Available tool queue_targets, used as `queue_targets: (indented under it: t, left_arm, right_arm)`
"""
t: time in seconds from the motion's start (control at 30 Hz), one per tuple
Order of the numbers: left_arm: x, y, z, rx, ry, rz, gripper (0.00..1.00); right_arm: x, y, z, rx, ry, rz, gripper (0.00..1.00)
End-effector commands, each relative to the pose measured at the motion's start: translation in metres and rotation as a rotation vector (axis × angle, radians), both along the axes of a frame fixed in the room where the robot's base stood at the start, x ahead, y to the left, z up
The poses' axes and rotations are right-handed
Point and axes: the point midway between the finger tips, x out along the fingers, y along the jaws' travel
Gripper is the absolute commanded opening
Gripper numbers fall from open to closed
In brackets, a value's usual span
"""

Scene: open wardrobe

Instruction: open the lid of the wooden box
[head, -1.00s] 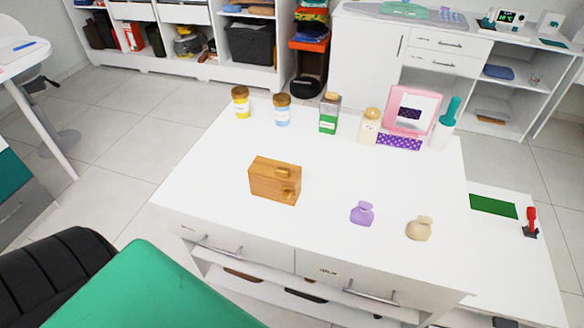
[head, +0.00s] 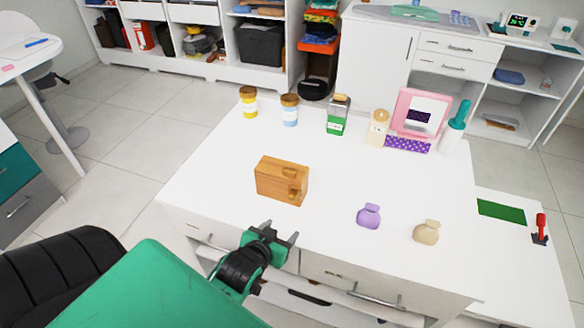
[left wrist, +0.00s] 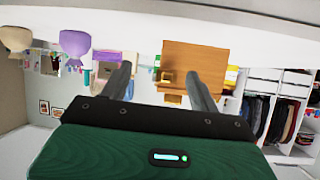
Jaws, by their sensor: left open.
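The wooden box (head: 280,182) stands on the white table, left of its middle, with its lid shut as far as I can tell. Small brass-coloured fittings show on its top and on its front. My left gripper (head: 279,236) is open and empty at the table's front edge, just in front of the box and apart from it. In the left wrist view, the box (left wrist: 195,65) appears ahead, beyond the two spread fingers (left wrist: 160,80). My right gripper is not in view.
Several jars and bottles, such as the green one (head: 338,116), and a pink mirror (head: 413,113) line the back. The table between is clear.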

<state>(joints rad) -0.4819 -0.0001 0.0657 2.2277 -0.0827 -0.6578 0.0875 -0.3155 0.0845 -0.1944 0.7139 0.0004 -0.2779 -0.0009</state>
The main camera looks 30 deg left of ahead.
Motion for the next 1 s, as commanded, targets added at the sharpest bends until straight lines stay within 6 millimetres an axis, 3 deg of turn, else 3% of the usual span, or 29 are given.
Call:
queue_targets:
  t: [0.2,0.4,0.67,1.0]
  left_arm:
    - [0.028,0.030,0.035,0.024,-0.308,0.067,0.62]
    - [0.034,0.042,0.052,0.040,-0.456,0.088,0.62]
    - [0.049,0.046,0.056,0.045,-0.481,0.089,0.62]
    - [0.106,0.059,0.057,0.045,-0.479,0.089,0.62]
  right_arm:
    - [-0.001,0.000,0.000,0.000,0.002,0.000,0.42]
    - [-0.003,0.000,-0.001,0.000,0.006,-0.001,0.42]
    - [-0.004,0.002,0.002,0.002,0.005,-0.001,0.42]
    - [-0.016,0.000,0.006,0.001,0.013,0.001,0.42]
